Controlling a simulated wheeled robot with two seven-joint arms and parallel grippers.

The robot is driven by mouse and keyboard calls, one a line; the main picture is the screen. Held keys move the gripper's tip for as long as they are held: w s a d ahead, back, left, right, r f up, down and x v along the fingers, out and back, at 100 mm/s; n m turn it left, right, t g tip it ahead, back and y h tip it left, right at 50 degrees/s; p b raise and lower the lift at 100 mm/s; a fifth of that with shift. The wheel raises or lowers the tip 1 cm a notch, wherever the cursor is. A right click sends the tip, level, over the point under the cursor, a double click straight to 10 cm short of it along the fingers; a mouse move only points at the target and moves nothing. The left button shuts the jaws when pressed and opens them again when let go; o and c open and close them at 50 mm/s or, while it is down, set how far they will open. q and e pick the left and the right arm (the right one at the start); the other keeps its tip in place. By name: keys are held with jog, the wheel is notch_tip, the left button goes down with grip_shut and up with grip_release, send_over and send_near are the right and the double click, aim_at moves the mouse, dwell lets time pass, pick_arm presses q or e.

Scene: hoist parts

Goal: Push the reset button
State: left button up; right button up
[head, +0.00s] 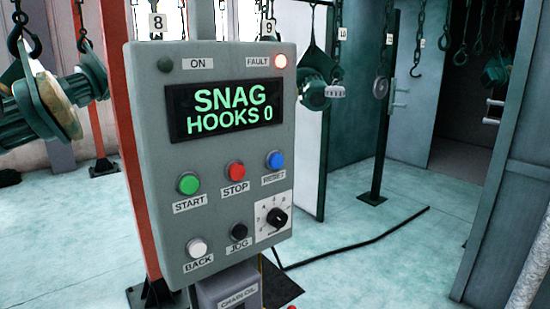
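The blue reset button (275,160) sits on the right of a grey control panel (220,215), above a label reading RESET (274,178). To its left are the red stop button (235,171) and the green start button (188,183). The panel's display (223,108) reads "SNAG HOOKS 0" in green. Neither of my grippers is in view.
Below are a white BACK button (197,248), a black JOG button (239,232) and a dial (277,218). Hoist parts (45,105) hang at the left, with hooks (417,65) behind. A black cable (350,250) crosses the floor at right.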

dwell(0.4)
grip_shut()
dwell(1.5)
